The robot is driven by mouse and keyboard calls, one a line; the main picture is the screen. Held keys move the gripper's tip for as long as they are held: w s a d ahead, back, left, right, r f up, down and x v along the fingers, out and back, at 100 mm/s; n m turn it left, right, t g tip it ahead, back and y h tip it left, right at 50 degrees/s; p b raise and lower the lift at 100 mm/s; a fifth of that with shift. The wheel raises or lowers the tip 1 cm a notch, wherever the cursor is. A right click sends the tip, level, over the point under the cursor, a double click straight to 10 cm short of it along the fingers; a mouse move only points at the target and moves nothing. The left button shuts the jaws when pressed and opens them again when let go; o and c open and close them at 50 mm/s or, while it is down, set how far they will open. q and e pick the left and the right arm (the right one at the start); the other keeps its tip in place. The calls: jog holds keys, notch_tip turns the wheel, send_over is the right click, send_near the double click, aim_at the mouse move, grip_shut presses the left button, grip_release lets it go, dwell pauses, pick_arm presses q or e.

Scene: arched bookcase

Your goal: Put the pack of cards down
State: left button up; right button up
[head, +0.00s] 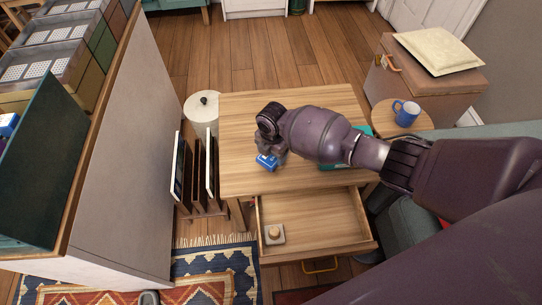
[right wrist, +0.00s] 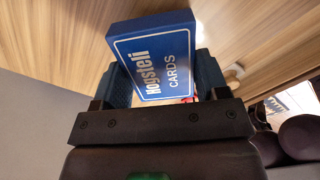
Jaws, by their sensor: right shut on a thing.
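The pack of cards (head: 266,162) is a small blue box at the left part of the wooden table's top (head: 240,120). My right gripper (head: 272,153) reaches over the table from the right and is shut on the pack. In the right wrist view the blue pack (right wrist: 158,62) shows white lettering that includes "CARDS". It sits tilted between the two dark fingers of the gripper (right wrist: 162,80), with wood grain beyond it. I cannot tell whether the pack touches the tabletop. My left gripper is not in view.
The table's drawer (head: 345,240) is pulled open, with a small object (head: 274,234) inside. A teal item (head: 335,166) lies partly hidden under my arm. A side table with a blue mug (head: 407,113) stands right. A rack (head: 196,175) and a white round bin (head: 203,108) stand left.

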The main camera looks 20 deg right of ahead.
aim_at(272, 158)
jog(key=f, duration=0.2)
jog(key=shift+s+f, duration=0.2)
jog(key=shift+f, duration=0.1)
jog(key=shift+f+b, duration=0.25)
jog(key=shift+b, duration=0.05)
jog(key=shift+w+r, duration=0.2)
jog(key=shift+r, duration=0.05)
jog(key=shift+f, duration=0.25)
jog(key=o, duration=0.9)
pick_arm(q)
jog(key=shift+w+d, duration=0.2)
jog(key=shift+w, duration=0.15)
pick_arm(e)
jog(key=shift+o, duration=0.2)
